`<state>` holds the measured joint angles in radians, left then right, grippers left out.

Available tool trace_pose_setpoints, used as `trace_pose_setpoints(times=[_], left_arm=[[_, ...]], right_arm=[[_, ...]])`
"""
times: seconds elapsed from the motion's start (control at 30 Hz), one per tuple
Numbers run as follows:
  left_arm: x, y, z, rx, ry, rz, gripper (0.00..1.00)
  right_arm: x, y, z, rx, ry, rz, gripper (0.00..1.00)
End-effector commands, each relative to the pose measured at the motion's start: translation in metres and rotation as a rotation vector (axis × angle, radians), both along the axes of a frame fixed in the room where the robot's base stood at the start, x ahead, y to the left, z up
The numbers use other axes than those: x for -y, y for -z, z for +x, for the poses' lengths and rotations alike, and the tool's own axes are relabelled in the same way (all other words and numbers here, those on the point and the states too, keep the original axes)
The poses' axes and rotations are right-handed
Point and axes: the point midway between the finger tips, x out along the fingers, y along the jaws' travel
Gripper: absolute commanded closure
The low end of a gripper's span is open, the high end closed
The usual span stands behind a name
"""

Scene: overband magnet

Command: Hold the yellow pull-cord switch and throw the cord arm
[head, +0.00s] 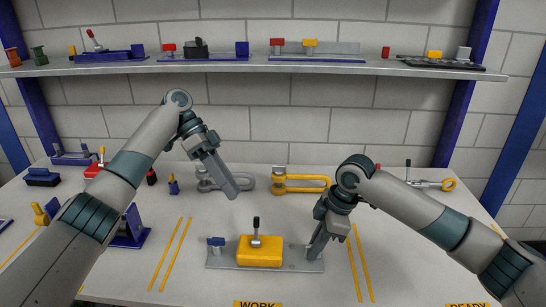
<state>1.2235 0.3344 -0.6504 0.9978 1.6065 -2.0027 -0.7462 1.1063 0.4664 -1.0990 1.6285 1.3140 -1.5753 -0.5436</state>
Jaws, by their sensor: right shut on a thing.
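The yellow pull-cord switch (260,256) sits on a grey base plate (222,262) at the front middle of the table. Its cord arm (256,229), a dark lever with a black grip, stands up from the top of the yellow body. A small blue-topped post (216,242) is at the plate's left end. My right gripper (314,254) is down at the plate's right end and shut on that end of the switch, whose details it hides. My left gripper (235,192) hangs above the table, behind and left of the switch, with nothing visible in it. Its finger gap cannot be made out.
A grey shackle (248,183) and a yellow shackle (302,189) lie behind the switch. Yellow lines (167,262) flank the work area. Blue parts lie at the left, and a shelf (270,66) with several devices runs above. The table around the switch is clear.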

Motion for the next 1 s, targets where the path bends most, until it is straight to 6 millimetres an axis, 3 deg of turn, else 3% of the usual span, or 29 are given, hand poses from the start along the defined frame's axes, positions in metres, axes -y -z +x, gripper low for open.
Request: trace_pose_setpoints(times=[1.0], left_arm=[[0.000, -0.065, 0.000, 0.000, -0.001, 0.001, 0.68]], right_arm=[[-0.001, 0.000, 0.000, 0.000, -0.001, 0.001, 1.00]])
